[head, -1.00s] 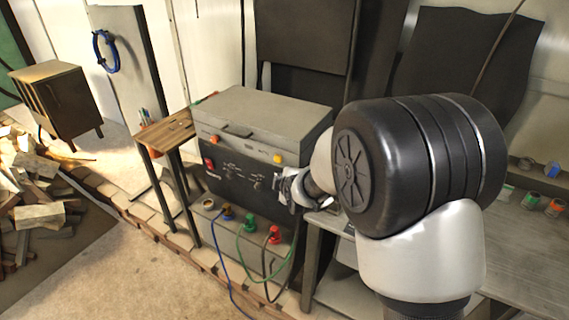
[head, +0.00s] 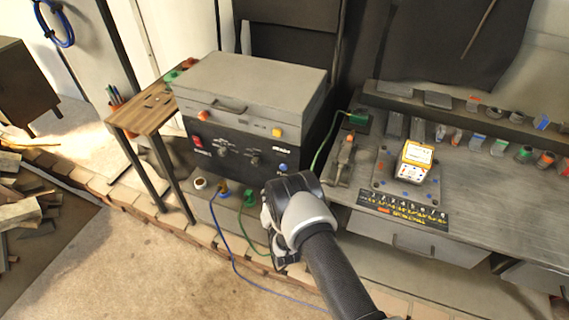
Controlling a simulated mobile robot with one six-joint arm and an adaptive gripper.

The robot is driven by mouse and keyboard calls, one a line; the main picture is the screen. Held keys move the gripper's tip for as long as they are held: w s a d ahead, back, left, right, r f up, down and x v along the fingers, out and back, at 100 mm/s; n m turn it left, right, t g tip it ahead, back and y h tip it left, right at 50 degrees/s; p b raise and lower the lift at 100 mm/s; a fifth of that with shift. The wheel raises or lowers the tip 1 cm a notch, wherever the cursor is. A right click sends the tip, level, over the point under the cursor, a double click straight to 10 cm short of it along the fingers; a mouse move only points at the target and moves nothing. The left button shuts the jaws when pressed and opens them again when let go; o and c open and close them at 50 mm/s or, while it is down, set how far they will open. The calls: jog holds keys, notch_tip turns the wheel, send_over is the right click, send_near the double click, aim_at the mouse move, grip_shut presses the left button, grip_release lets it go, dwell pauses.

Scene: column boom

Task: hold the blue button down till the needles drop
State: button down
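The blue button (head: 283,168) is a small round knob at the lower right of the black front panel of a grey cabinet (head: 250,78). My gripper (head: 280,262) hangs in front of the cabinet's lower part, below the button and apart from it. My own wrist partly hides it, and its fingers are too small to tell open from shut. No needles can be made out. A yellow and white boxed device (head: 415,160) stands on the bench to the right; its face is too small to read.
Blue and green cables hang from sockets below. A grey workbench (head: 480,190) with a drawer stands right of the cabinet. Bare floor (head: 150,270) lies at front left.

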aim_at(283, 167)
jog(key=shift+s+f+n, duration=0.25)
jog(key=shift+f+n, duration=0.05)
jog(key=shift+f, duration=0.1)
jog(key=w+d+b, duration=0.3)
jog(key=w+b, duration=0.1)
jog(key=w, duration=0.4)
dwell(0.3)
jog(key=shift+w+d+b, duration=0.1)
jog(key=shift+w+b, duration=0.15)
jog(key=shift+b, duration=0.05)
dwell(1.1)
jog(key=shift+w+d+b, duration=0.1)
jog(key=shift+w+b, duration=0.15)
jog(key=shift+b, duration=0.05)
jog(key=shift+w+d+b, duration=0.2)
jog(key=shift+w+b, duration=0.2)
jog(key=shift+w, duration=0.1)
dwell(1.5)
jog(key=shift+s, duration=0.1)
dwell(2.0)
jog(key=shift+s+a+p, duration=0.35)
jog(key=shift+s, duration=0.45)
